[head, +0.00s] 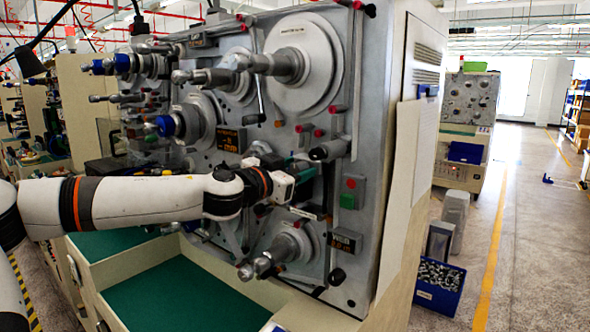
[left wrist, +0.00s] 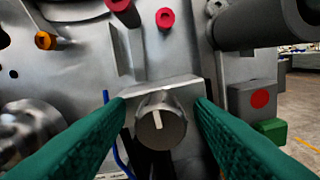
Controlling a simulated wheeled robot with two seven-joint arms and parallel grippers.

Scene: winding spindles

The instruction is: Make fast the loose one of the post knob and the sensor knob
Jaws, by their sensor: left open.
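A round grey knob (left wrist: 160,121) with a white pointer line sits on a silver bracket (left wrist: 178,86) on the machine face, in the left wrist view. The line stands nearly upright. I cannot tell whether this is the post knob or the sensor knob, or whether it is loose. My left gripper (head: 304,170) is at the machine face in the head view, where it hides the knob. In the left wrist view its green fingers (left wrist: 162,122) are open, one on each side of the knob, with gaps showing. My right gripper is not in view.
A dark cylinder (left wrist: 265,25) juts out at upper right of the knob; it also shows in the head view (head: 328,150). Red caps (left wrist: 165,18) sit above. A box with a red button (head: 351,184) is to the right. A spindle (head: 265,262) sticks out below.

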